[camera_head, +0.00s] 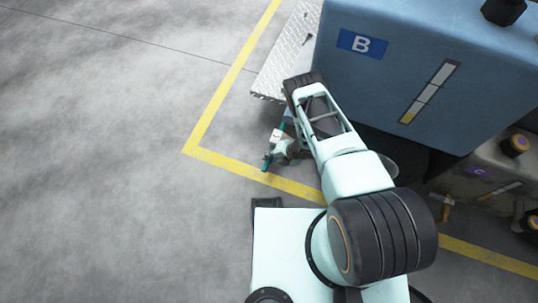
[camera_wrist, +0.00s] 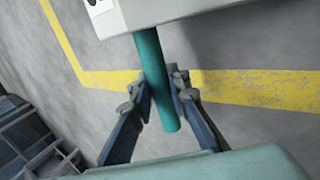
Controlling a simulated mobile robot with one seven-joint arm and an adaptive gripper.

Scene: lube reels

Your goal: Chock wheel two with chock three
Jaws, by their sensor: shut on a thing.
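My gripper (camera_wrist: 161,82) is shut on a teal rod (camera_wrist: 155,75), one finger on each side of it. The rod's free end sticks out below the fingers. Its other end meets a pale grey block (camera_wrist: 185,12) with a small label, cut off at the top of the wrist view. In the head view my gripper (camera_head: 285,150) is low by the floor, beside the teal rod (camera_head: 267,160) and a small white labelled part (camera_head: 277,136). Whether this block is chock three cannot be read. No wheel shows clearly; my arm hides part of the area.
A metal tread plate (camera_head: 288,50) lies left of tank B. A yellow floor line (camera_head: 225,95) borders them. The floor at left is clear.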

